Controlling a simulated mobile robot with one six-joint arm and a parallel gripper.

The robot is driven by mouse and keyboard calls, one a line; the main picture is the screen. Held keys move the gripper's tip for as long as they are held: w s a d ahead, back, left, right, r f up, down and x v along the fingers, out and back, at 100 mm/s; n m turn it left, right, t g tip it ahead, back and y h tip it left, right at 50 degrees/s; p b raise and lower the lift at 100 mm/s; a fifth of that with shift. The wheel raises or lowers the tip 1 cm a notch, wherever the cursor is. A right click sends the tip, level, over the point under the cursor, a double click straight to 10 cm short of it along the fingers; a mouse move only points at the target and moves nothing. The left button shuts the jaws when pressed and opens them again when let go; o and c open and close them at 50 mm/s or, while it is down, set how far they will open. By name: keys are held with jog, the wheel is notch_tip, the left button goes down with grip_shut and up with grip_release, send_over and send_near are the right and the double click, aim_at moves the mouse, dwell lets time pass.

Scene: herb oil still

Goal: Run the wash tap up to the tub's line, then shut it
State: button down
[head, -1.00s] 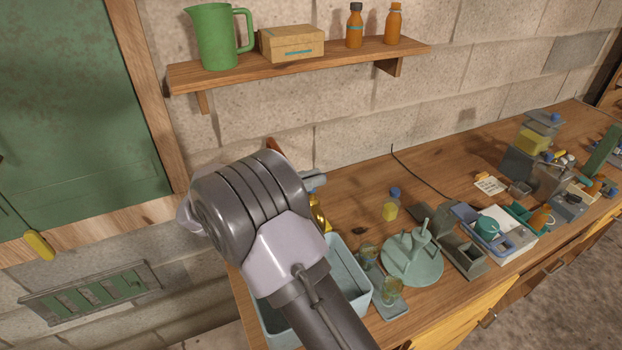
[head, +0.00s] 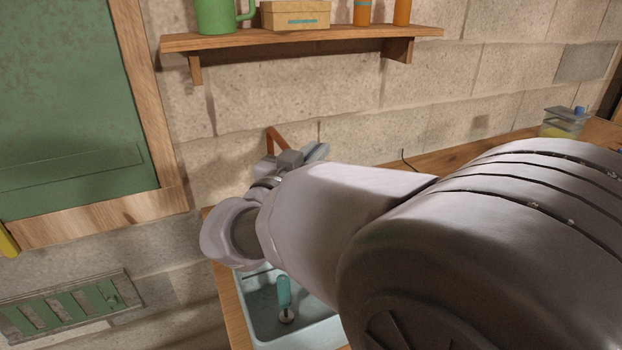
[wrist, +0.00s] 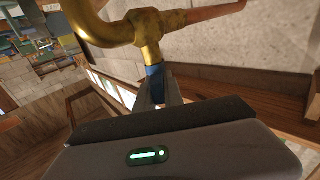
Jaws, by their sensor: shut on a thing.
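The brass wash tap (wrist: 147,28) fills the top of the wrist view, its curved spout (wrist: 85,22) to the left. My gripper (wrist: 158,92) is shut on a blue part (wrist: 155,77) just under the tap's body, which looks like its handle. In the head view my gripper (head: 300,157) is at the wall, and my arm hides the tap's body. The pale blue tub (head: 252,318) lies below, partly behind my arm. I cannot make out its line, a water level or any running water.
A teal-handled brush (head: 285,294) is in the tub. A reddish-brown bar (head: 277,139) sits at the wall by my gripper. The shelf (head: 330,42) above holds a green jug (head: 214,15) and a box (head: 295,15). My arm hides most of the bench.

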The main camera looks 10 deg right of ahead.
jog(key=n+t+y+b, duration=0.1)
jog(key=n+t+y, duration=0.1)
jog(key=y, duration=0.1)
jog(key=shift+d+f, duration=0.1)
jog(key=shift+n+t+y, duration=0.5)
jog(key=shift+n+y, duration=0.8)
jog(key=shift+y, duration=0.7)
jog(key=c, duration=1.5)
grip_release()
jog(key=shift+o, duration=0.2)
